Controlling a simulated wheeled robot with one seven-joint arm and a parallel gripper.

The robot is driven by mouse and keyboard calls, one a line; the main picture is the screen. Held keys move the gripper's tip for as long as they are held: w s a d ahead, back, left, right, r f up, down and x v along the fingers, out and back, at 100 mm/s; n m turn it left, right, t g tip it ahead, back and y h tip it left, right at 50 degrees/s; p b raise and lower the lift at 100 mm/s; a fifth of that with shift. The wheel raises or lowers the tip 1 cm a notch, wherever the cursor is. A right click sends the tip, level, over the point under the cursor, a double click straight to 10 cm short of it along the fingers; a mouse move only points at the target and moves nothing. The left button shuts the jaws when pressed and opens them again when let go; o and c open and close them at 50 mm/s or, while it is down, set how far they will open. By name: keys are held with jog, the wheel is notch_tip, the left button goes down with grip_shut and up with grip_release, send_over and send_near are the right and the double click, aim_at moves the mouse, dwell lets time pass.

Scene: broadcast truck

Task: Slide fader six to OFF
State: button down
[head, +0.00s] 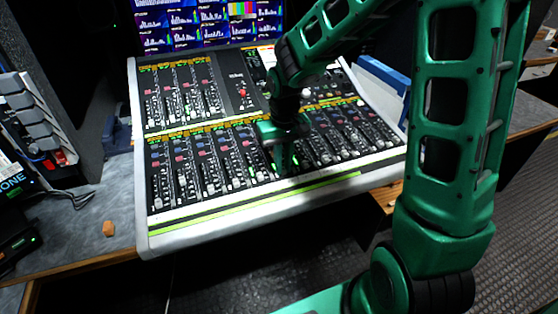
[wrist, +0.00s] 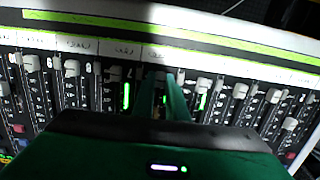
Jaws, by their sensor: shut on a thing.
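My gripper (head: 284,164) reaches down onto the lower fader bank of the mixing console (head: 160,215), near the middle of the row. In the wrist view my gripper (wrist: 165,78) has its two green fingers close together at one fader slot, shut on a pale fader cap (wrist: 170,74) that is mostly hidden. That cap lies near the console's front edge. I cannot read which number this fader has.
Screens with level meters (head: 210,22) stand behind the console. Neighbouring faders are close on both sides of my fingers.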

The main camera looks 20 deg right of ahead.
jog(key=shift+s, duration=0.25)
jog(key=c, duration=1.8)
grip_release()
jog(key=shift+o, duration=0.2)
jog(key=shift+w, duration=0.15)
